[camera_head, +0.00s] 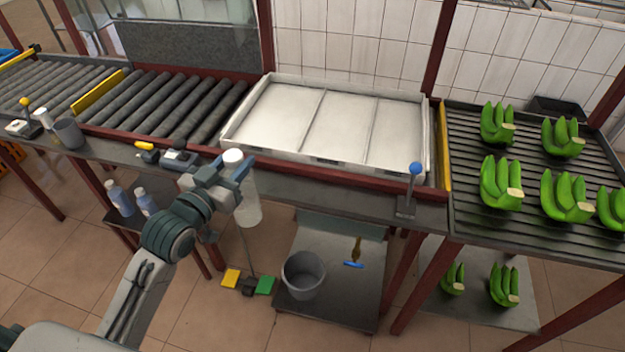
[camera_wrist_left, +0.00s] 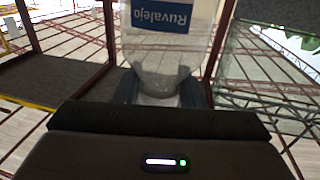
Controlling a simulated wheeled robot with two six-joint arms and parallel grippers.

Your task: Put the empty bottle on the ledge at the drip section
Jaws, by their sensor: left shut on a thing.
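My left gripper (camera_head: 238,176) is shut on a clear, see-through bottle (camera_head: 249,207) with a white top (camera_head: 233,156). It holds the bottle in the air in front of the dark ledge (camera_head: 330,192), and the bottle looks slightly tilted. In the left wrist view the bottle (camera_wrist_left: 166,50) shows a blue label reading "Ruvalejo", and the fingers (camera_wrist_left: 160,92) are on either side of its narrow end. The ribbed dark rack (camera_head: 470,215) at the right, bearing green banana bunches, looks like the drip section. My right gripper is out of view.
A blue-knobbed lever (camera_head: 411,185) stands on the ledge's right part. A grey cup (camera_head: 69,133) and a yellow-and-grey device (camera_head: 178,156) stand on the left part. A white tank (camera_head: 325,120) lies behind; a grey bucket (camera_head: 303,276) is below. The ledge between device and lever looks clear.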

